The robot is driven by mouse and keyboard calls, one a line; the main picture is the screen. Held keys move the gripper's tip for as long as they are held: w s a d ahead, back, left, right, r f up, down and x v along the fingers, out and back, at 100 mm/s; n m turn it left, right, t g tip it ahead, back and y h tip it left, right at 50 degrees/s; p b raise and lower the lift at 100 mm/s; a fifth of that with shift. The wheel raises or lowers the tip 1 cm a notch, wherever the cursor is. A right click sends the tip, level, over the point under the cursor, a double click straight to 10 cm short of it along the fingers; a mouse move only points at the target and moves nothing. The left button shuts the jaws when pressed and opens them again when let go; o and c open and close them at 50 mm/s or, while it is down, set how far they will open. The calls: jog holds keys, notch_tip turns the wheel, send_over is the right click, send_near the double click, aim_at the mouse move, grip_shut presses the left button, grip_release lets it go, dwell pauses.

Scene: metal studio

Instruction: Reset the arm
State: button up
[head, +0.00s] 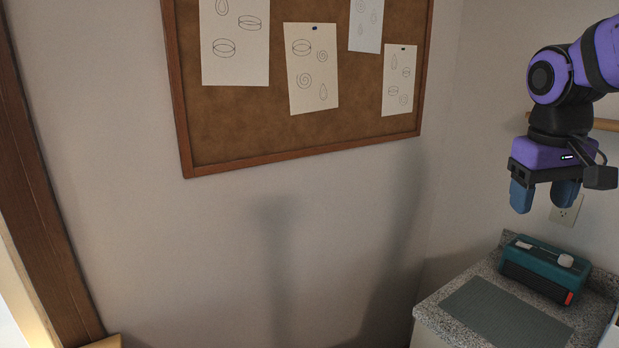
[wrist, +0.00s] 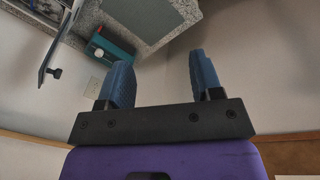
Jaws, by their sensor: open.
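My gripper (head: 545,196) hangs at the upper right of the head view, on my purple and black arm. Its two blue fingers point down and stand apart with nothing between them. In the wrist view my gripper (wrist: 162,80) also shows open and empty. It is in the air, above the level of the speckled counter (head: 440,297) and apart from it.
A teal and black box-like device (head: 545,268) with small white items on top stands on the counter. A grey-green mat (head: 506,313) lies in front of it. A corkboard (head: 270,120) with pinned drawings hangs on the wall. A wall outlet (head: 566,211) is behind my gripper.

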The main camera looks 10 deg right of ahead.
jog(key=s+a+n+t+y, duration=0.1)
jog(key=s+a+t, duration=0.3)
jog(key=s+a, duration=0.5)
jog(key=shift+f+n+y, duration=0.3)
jog(key=shift+f+y, duration=0.1)
jog(key=shift+f, duration=0.05)
